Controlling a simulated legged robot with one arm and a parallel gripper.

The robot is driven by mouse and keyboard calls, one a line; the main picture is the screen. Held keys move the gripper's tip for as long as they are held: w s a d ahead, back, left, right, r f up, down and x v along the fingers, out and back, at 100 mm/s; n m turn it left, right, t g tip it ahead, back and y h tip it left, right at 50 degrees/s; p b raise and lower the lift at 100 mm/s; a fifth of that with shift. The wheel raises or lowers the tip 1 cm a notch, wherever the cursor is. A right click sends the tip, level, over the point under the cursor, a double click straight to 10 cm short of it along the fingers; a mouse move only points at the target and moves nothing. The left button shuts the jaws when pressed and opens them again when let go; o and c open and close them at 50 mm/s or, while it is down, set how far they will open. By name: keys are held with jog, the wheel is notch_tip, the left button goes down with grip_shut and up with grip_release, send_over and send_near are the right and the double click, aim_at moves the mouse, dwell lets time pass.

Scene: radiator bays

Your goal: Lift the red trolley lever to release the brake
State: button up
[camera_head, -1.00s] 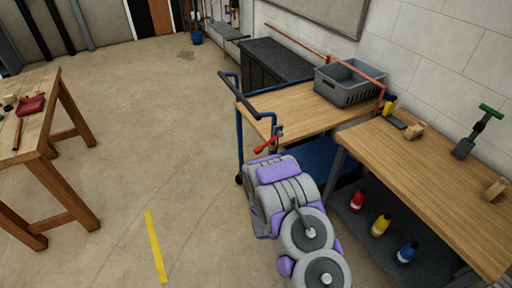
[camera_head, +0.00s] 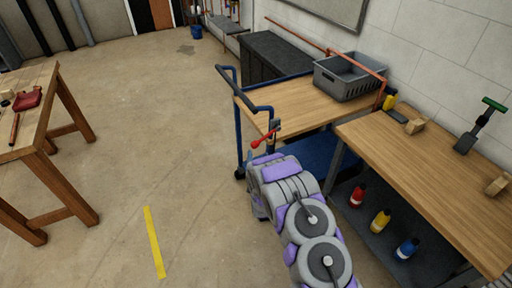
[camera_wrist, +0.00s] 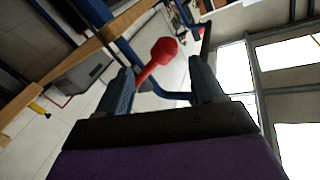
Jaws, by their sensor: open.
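The red lever (camera_head: 264,138) is on the near-left post of the blue-framed trolley (camera_head: 240,140), slanting down to a rounded knob at its left end. In the wrist view its red knob and shaft (camera_wrist: 160,56) show between the two fingers of my gripper (camera_wrist: 161,68). The fingers are apart, and the lever is not clamped. I cannot tell whether a finger touches it. In the head view my arm ends just below the lever and hides most of the gripper.
A grey crate (camera_head: 347,80) stands on the trolley's wooden top. A workbench (camera_head: 430,185) with bottles on its lower shelf is close on the right. A wooden table (camera_head: 45,135) is at the left. The floor between, with a yellow strip (camera_head: 154,243), is clear.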

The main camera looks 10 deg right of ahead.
aim_at(255, 148)
jog(key=w, duration=0.2)
jog(key=w+b, duration=0.1)
jog(key=w, duration=0.3)
jog(key=shift+a+f, duration=0.1)
jog(key=shift+a, duration=0.2)
jog(key=shift+w+d+b, duration=0.35)
jog(key=shift+w, duration=0.5)
jog(key=shift+a, duration=0.2)
jog(key=shift+c, duration=1.3)
jog(key=shift+d, duration=0.1)
grip_shut()
